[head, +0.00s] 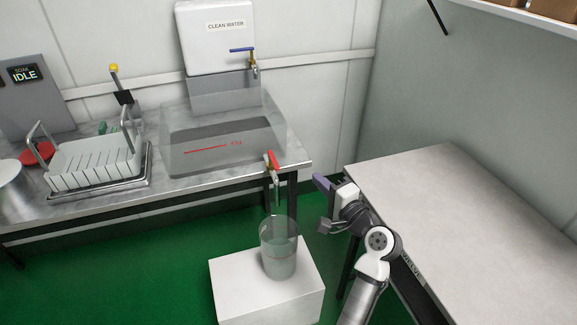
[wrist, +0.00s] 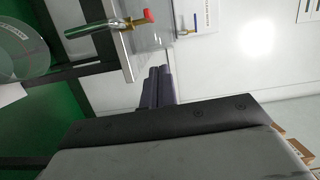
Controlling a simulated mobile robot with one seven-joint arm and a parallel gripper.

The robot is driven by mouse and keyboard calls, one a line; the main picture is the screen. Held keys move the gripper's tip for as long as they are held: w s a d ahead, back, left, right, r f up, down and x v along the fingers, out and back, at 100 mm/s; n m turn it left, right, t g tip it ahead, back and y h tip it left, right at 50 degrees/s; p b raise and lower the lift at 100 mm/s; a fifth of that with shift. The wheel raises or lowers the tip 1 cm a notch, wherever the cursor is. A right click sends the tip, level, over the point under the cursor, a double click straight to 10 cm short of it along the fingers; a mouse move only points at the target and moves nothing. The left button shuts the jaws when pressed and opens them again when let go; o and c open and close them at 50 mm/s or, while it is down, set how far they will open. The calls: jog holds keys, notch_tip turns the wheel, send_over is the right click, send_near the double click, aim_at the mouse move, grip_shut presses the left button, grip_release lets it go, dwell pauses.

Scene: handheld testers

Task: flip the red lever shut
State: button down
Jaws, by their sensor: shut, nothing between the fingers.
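The red lever (head: 271,161) sits on a small tap at the front right edge of the clear tank (head: 180,140). The lever also shows at the top of the wrist view (wrist: 148,15), beside the tap's metal spout (wrist: 92,28). A thin stream seems to run from the spout down to a clear beaker (head: 279,250), which holds some liquid. My gripper (head: 319,184) is shut and empty, to the right of the lever and a little lower, apart from it. Its dark fingers (wrist: 158,88) lie together in the wrist view.
The beaker stands on a white block (head: 235,285) below the tap. A second tap with a blue lever (head: 242,50) is on the clean water container (head: 215,45). A dish rack (head: 95,165) is at left. A bare grey table (head: 450,215) lies right of my arm.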

aim_at(274, 165)
jog(key=shift+s+d+f, duration=0.4)
jog(key=shift+d, duration=0.25)
jog(key=w+a+p, duration=0.3)
jog(key=w+a, duration=0.4)
jog(key=a, duration=0.2)
jog(key=shift+w+a, duration=0.15)
jog(key=shift+r+m+p, duration=0.1)
jog(key=shift+m+p, duration=0.2)
jog(key=shift+p, duration=0.15)
jog(key=shift+s+a+m+t+h+p, duration=0.2)
jog(key=shift+m+t+h+p, duration=0.15)
jog(key=shift+h, duration=0.25)
